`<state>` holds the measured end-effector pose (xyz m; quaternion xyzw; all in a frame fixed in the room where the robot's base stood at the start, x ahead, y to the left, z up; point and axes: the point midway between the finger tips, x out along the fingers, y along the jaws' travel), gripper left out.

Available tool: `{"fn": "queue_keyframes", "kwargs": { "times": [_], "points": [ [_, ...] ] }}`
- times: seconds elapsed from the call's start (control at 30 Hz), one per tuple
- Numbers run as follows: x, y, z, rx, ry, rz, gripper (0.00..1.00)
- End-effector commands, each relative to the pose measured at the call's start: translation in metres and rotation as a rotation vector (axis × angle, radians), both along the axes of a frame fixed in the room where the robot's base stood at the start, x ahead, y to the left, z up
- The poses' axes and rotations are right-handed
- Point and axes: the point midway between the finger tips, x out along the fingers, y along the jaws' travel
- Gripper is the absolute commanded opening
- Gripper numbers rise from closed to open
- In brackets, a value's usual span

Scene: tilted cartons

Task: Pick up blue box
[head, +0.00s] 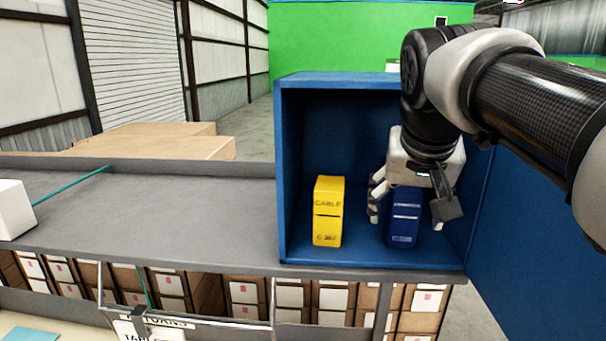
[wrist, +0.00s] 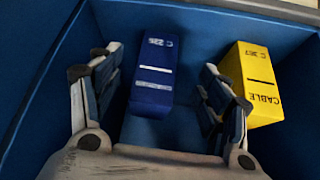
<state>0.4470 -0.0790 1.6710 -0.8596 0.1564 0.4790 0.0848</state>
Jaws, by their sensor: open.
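The blue box (head: 404,218) stands upright inside a larger blue open-fronted bin, at the right of the yellow box. In the head view my gripper (head: 406,205) is over it, one finger on each side, and the gripper body hides its top. In the wrist view the blue box (wrist: 154,72) lies between and beyond the fingers of my open gripper (wrist: 160,88). It sits nearer the left finger, and a gap shows on the right. I cannot tell whether a finger touches it.
A yellow box (head: 328,211) marked CABLE stands to the left, close to the right-hand finger in the wrist view. The blue bin (head: 282,170) has walls around both boxes. A grey shelf (head: 170,215) extends left, mostly bare, with a white block (head: 14,210) at its end.

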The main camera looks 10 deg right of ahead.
Motion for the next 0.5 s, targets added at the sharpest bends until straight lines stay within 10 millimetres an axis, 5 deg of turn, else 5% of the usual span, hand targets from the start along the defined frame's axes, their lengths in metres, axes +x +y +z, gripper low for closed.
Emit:
{"fn": "queue_keyframes", "kwargs": {
  "times": [0.03, 0.17, 0.5],
  "points": [
    [0.009, -0.005, 0.016, -0.001, -0.004, -0.015, 0.7],
    [0.018, -0.011, 0.026, -0.002, -0.012, -0.038, 0.7],
    [0.039, -0.017, -0.003, -0.001, -0.01, -0.04, 0.7]
  ]
}}
